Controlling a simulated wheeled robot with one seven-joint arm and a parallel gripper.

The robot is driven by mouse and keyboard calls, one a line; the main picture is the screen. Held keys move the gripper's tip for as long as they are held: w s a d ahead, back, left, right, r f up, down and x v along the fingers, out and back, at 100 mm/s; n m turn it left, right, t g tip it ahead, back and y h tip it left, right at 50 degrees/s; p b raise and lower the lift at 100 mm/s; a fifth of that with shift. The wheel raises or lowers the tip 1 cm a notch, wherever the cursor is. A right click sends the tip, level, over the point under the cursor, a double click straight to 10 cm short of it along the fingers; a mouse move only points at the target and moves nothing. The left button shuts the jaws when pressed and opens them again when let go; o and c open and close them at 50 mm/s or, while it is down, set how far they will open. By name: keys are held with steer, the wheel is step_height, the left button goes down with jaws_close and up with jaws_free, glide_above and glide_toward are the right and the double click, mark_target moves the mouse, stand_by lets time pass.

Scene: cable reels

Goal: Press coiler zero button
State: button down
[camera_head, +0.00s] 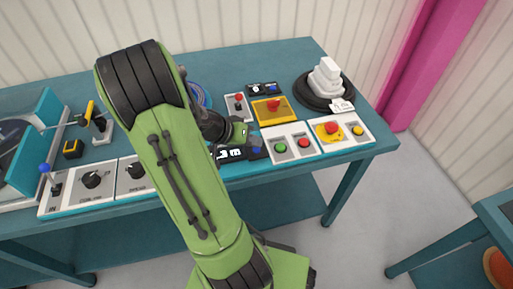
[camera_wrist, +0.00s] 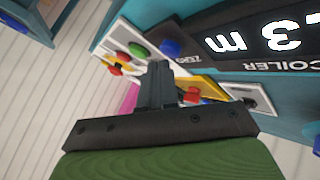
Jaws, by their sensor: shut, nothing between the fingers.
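The coiler display (camera_head: 229,153) is a dark box with white digits on the teal table, with a blue button (camera_head: 257,149) at its right end. The wrist view shows the display (camera_wrist: 250,36) large, reading "-3 m", marked COILER. The blue button (camera_wrist: 171,47) sits beside the ZERO label (camera_wrist: 188,60). My gripper (camera_head: 243,131) hangs over the table just behind the button. In the wrist view, my gripper (camera_wrist: 160,68) has its fingers together, tips close below the button in the picture. I cannot tell whether they touch it. Nothing is held.
A panel with green (camera_head: 281,148) and red (camera_head: 304,143) buttons lies right of the display. Behind is a yellow box (camera_head: 272,110) with a red knob. Another dark display (camera_head: 262,88) stands farther back. A panel with a red emergency button (camera_head: 331,127) lies at the right.

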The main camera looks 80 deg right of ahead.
mark_target(253, 149)
steer(key=shift+f+b, duration=0.45)
stand_by(0.3)
steer(key=shift+r, duration=0.1)
steer(key=shift+r+p, duration=0.65)
steer(key=shift+r, duration=0.1)
step_height(253, 149, up, 5)
steer(key=p, duration=0.4)
steer(key=shift+r, duration=0.15)
stand_by(0.8)
